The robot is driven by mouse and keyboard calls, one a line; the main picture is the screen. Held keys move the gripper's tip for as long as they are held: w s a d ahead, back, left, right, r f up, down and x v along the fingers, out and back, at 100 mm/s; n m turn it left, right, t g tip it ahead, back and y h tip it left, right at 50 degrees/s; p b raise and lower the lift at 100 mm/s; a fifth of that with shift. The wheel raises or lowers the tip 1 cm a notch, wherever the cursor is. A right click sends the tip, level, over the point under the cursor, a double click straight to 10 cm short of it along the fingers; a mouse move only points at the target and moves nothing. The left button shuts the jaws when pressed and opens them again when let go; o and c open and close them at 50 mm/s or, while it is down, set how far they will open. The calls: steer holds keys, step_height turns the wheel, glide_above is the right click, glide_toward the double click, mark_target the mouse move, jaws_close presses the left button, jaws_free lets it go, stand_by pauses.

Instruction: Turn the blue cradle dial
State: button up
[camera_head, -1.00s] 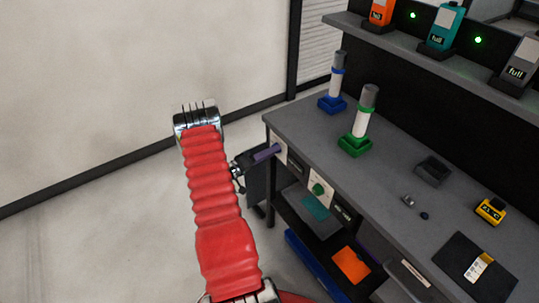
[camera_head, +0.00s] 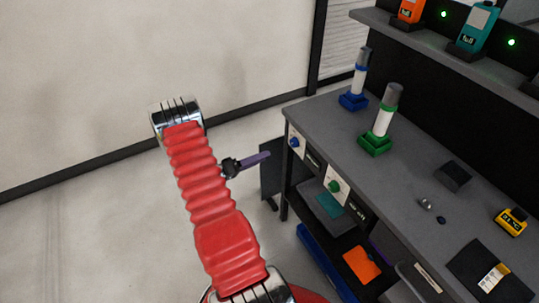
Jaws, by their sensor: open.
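The blue dial (camera_head: 294,142) sits on a white plate on the front face of the grey workbench, near its left end. The blue cradle (camera_head: 354,100) stands on the bench top behind it, holding an upright white cylinder with a grey top. My gripper (camera_head: 268,155) is left of the blue dial, its purple finger pointing right toward the bench front. A visible gap separates the fingertip from the dial. The gripper is open and appears empty; its second finger cannot be made out clearly.
A green dial (camera_head: 334,186) is on the bench front to the right, below the green cradle (camera_head: 376,144) and its cylinder. Shelves below hold a blue bin and an orange item (camera_head: 362,264). A dark panel (camera_head: 271,170) stands by the bench's left end. Floor at left is clear.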

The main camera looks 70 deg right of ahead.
mark_target(292, 144)
steer(key=shift+w+a, duration=0.4)
steer(key=shift+a, duration=0.05)
steer(key=shift+r, duration=0.1)
steer(key=n, duration=1.6)
steer(key=shift+w+r, duration=0.1)
steer(key=shift+r, duration=0.15)
steer(key=shift+d, duration=0.1)
steer(key=x, duration=1.3)
steer(key=shift+s+d, duration=0.25)
steer(key=shift+s, duration=0.05)
steer(key=shift+c, duration=0.6)
